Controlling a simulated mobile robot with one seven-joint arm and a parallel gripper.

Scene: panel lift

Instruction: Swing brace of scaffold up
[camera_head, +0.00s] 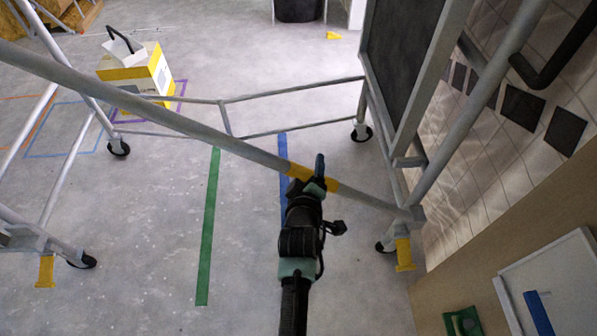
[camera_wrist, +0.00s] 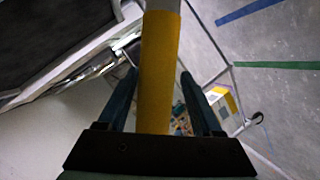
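The brace (camera_head: 180,124) is a long grey bar. It slants from the upper left down to a joint at the right-hand post of the scaffold (camera_head: 405,214). A yellow band (camera_head: 299,171) marks its lower part; in the wrist view the band (camera_wrist: 159,75) runs between my fingers. My gripper (camera_head: 318,172) is at this band, one finger showing across the bar. In the wrist view my gripper (camera_wrist: 160,72) has a finger on each side of the bar, with narrow gaps beside it, so it looks open around the bar. Contact at the fingertips is hard to judge.
A dark panel (camera_head: 400,60) stands upright at the right, beside a tiled wall (camera_head: 490,140). Scaffold wheels (camera_head: 362,133) rest on the floor. A yellow-and-white box (camera_head: 140,72) stands at the upper left. Floor around the green tape (camera_head: 209,225) is clear.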

